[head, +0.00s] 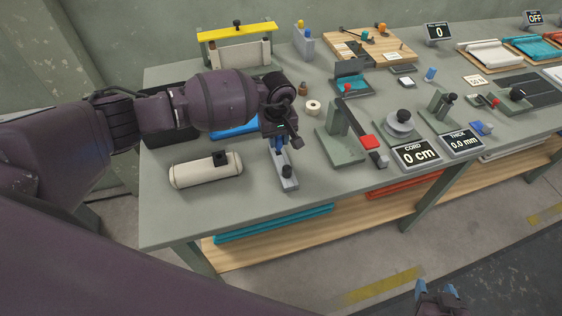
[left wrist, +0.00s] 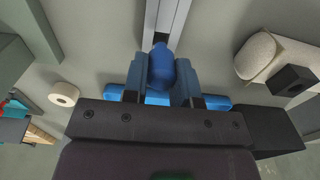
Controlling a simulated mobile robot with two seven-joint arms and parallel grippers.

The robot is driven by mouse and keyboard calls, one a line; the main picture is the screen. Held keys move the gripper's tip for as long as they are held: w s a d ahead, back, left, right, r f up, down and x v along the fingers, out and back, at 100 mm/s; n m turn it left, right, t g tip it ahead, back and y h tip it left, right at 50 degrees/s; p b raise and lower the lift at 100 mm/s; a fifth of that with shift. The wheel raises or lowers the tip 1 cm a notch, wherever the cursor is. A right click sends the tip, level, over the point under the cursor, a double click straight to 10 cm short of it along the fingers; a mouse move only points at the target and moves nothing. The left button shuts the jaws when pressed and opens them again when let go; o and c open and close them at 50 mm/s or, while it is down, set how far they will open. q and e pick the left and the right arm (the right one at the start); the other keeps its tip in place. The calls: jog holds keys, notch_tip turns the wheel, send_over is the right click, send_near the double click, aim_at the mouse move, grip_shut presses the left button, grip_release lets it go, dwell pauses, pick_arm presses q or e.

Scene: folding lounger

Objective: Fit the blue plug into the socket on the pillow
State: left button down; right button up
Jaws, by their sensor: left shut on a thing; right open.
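The pillow (head: 190,173) is a cream roll lying on the table's left front part, with a black block (head: 221,158) on its top right end. I cannot make out an opening in the block. In the left wrist view the pillow (left wrist: 254,55) and its block (left wrist: 292,80) are at the right. My left gripper (head: 279,143) is right of the pillow, above a grey rail. In the left wrist view it is shut on the blue plug (left wrist: 161,68), which sits between the fingers. My right gripper (head: 440,288) is open and empty at the bottom edge, off the table.
The grey rail (head: 287,183) with a black knob stands under my left gripper. A blue tray (head: 236,131) lies partly behind my left arm. A white tape roll (head: 313,107) and green stand (head: 340,150) are to the right. Bare tabletop (head: 190,219) lies in front of the pillow.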

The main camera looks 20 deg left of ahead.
pick_arm(q)
jog(key=shift+r+p, duration=0.5)
jog(key=shift+r, duration=0.6)
